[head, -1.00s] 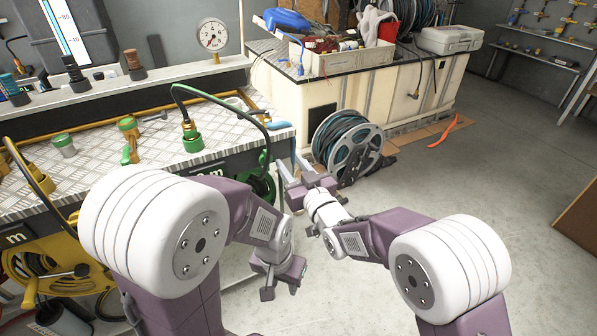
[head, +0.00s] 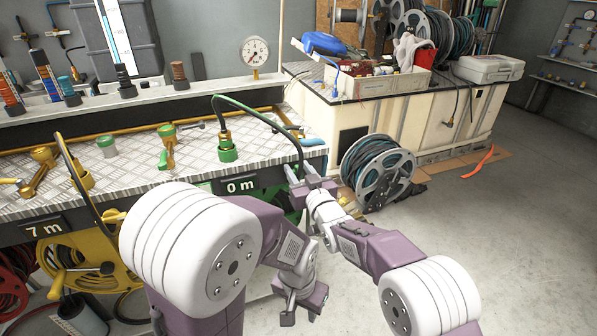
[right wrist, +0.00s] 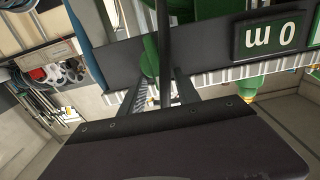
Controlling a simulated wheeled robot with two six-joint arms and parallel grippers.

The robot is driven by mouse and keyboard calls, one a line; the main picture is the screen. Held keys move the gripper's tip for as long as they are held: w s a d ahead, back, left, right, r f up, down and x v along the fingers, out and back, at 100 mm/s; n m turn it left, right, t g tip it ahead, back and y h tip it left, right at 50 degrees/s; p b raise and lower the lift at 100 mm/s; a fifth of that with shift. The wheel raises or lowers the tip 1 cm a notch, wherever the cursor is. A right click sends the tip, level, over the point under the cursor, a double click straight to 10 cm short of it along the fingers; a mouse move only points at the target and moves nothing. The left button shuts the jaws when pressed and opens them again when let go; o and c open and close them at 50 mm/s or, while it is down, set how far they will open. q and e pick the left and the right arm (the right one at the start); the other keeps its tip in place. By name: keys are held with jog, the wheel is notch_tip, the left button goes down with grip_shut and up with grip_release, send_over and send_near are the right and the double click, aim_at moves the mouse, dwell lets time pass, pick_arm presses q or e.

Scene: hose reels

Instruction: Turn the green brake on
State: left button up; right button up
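The green reel (head: 290,203) hangs under the bench below the "0 m" label (head: 240,186), mostly hidden by my arms. A green lever-like part (right wrist: 151,58), perhaps the brake, shows in the right wrist view, just past the fingertips. My right gripper (head: 300,173) is at the bench's front corner by this reel. In the right wrist view its fingers (right wrist: 160,90) are apart, with the dark hose (right wrist: 164,45) passing in front of or between them; I cannot tell which. I see no grip on the lever. My left gripper (head: 301,312) hangs lower, open and empty.
The green hose (head: 262,115) arches from a green coupling (head: 227,148) on the bench (head: 200,170) over its edge. A yellow reel (head: 75,262) hangs at left under "7 m". A grey reel (head: 378,175) stands on the floor by the workbench (head: 440,115).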

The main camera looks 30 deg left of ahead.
grip_shut()
jog(key=shift+f, duration=0.1)
